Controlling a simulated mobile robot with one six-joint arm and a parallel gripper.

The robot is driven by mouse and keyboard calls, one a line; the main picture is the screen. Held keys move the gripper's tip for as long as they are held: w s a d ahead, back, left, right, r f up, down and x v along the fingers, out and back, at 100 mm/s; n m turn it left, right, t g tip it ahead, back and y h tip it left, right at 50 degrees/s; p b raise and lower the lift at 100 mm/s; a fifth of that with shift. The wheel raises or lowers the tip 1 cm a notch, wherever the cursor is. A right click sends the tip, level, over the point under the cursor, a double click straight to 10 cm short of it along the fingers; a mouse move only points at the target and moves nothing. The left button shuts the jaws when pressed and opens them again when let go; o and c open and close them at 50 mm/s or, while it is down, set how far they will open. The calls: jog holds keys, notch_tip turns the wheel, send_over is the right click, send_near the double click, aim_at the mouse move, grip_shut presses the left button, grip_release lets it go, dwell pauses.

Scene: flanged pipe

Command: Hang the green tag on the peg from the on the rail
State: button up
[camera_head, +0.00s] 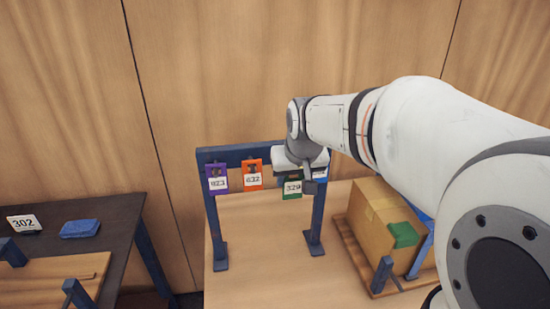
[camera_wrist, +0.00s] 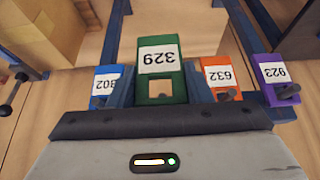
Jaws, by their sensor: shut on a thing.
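The green tag (camera_head: 292,188), marked 329, hangs upright below my gripper (camera_head: 293,176) at the rail (camera_head: 240,151). In the wrist view the green tag (camera_wrist: 160,66) sits between the two fingers of my gripper (camera_wrist: 158,84), which are shut on it. A purple tag (camera_head: 217,179) and an orange tag (camera_head: 252,174) hang on rail pegs to the left. A blue tag (camera_head: 321,172) is at the right, partly hidden by my gripper. The peg near the green tag is hidden.
The rail stands on blue posts (camera_head: 316,212) on a wooden table. A cardboard box (camera_head: 372,215) with a green patch sits on a pallet at right.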

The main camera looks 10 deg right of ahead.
jog(key=shift+w+f+p, duration=0.1)
jog(key=shift+w+p, duration=0.7)
jog(key=shift+w, duration=1.85)
jog(key=shift+w+f, duration=0.2)
jog(key=shift+w, duration=0.4)
jog(key=o, duration=1)
jog(key=shift+f, duration=0.1)
jog(key=f+b, duration=0.1)
jog(key=s+f+b, duration=0.1)
jog(key=f+b, duration=0.1)
jog(key=shift+s, duration=0.1)
